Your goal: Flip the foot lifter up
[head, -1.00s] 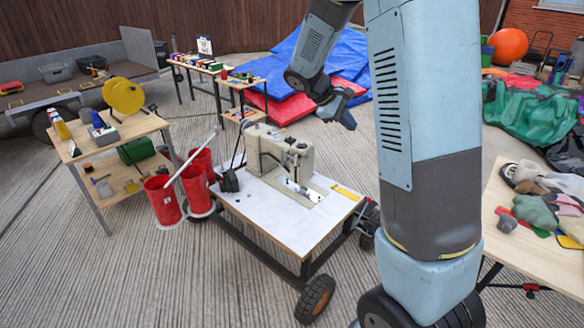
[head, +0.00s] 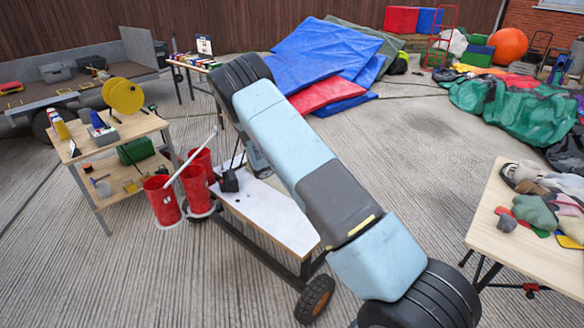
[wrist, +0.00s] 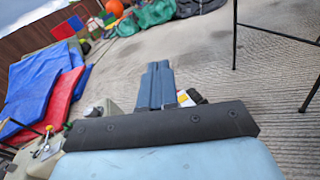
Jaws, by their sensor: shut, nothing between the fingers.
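The sewing machine is hidden behind my arm in the head view, where only the white table (head: 270,222) under it shows. In the wrist view, cream parts that look like the machine's body (wrist: 50,150) sit at the lower left, beside my gripper's base. The foot lifter cannot be made out. My gripper (wrist: 155,68) shows in the wrist view with its two blue-grey fingers together. It is shut and empty, pointing out over the paved ground. The fingertips touch nothing that I can see.
Red buckets (head: 163,200) stand at the table's left end. A wooden shelf unit (head: 120,130) is further left, and a table with cloths (head: 530,240) is at the right. Blue and red mats (head: 330,60) lie behind. Open paving lies between the mats and the right table.

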